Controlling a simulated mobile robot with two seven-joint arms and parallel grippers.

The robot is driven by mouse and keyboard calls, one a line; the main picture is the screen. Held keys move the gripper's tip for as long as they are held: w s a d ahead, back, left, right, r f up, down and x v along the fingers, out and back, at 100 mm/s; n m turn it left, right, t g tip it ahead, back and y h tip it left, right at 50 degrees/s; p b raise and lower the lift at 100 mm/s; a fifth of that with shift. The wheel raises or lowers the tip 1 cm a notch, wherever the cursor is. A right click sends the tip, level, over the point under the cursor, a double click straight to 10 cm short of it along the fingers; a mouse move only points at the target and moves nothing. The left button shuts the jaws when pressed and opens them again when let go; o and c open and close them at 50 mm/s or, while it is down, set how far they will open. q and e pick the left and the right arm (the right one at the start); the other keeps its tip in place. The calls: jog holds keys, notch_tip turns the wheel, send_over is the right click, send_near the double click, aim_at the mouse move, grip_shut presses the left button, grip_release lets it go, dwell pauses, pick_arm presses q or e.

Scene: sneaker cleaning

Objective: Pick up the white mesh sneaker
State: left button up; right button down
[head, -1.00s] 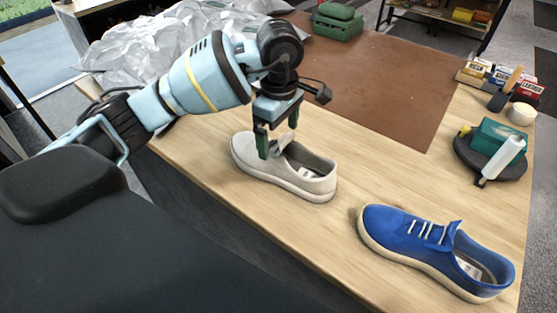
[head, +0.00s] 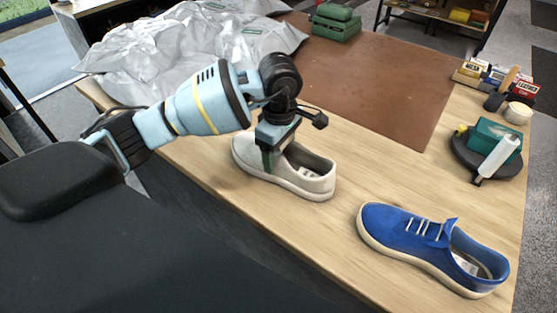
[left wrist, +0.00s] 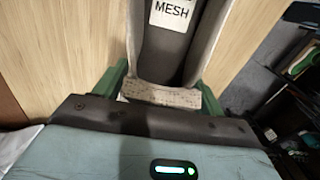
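The white mesh sneaker (head: 314,184) rests upright on the wooden table in the head view, toe to the left and heel opening to the right. My left gripper (head: 277,157) is lowered over its middle, at the tongue, with one green finger showing against the near side. In the left wrist view, the sneaker's insole (left wrist: 168,48) carries a label reading "MESH". The green fingers stand on either side of the upper, spread about as wide as the shoe and looking open. Contact is hard to tell. My right gripper is not in view.
A blue sneaker (head: 410,232) lies to the right on the table (head: 330,225). A brown mat (head: 375,85) and crumpled silver wrapping (head: 160,50) lie behind. A dark round tray (head: 462,160) with a teal block and white bottle stands at the right, near small boxes (head: 495,75).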

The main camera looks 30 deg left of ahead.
pick_arm(q)
jog(key=c, duration=0.7)
jog(key=shift+r, duration=0.2)
jog(key=shift+r, duration=0.2)
jog(key=r, duration=0.2)
jog(key=shift+s+d+r, duration=0.15)
jog(key=shift+s+r, duration=0.15)
jog(key=shift+r, duration=0.1)
jog(key=s+d, duration=0.1)
jog(key=s, duration=0.3)
jog(key=s+d+r, duration=0.1)
jog(key=s+d, duration=0.1)
jog(key=s, duration=0.3)
jog(key=s+d, duration=0.2)
jog(key=s, duration=0.3)
jog(key=shift+s+d+r+b, duration=0.15)
jog(key=shift+d+r+b, duration=0.1)
jog(key=shift+b, duration=0.1)
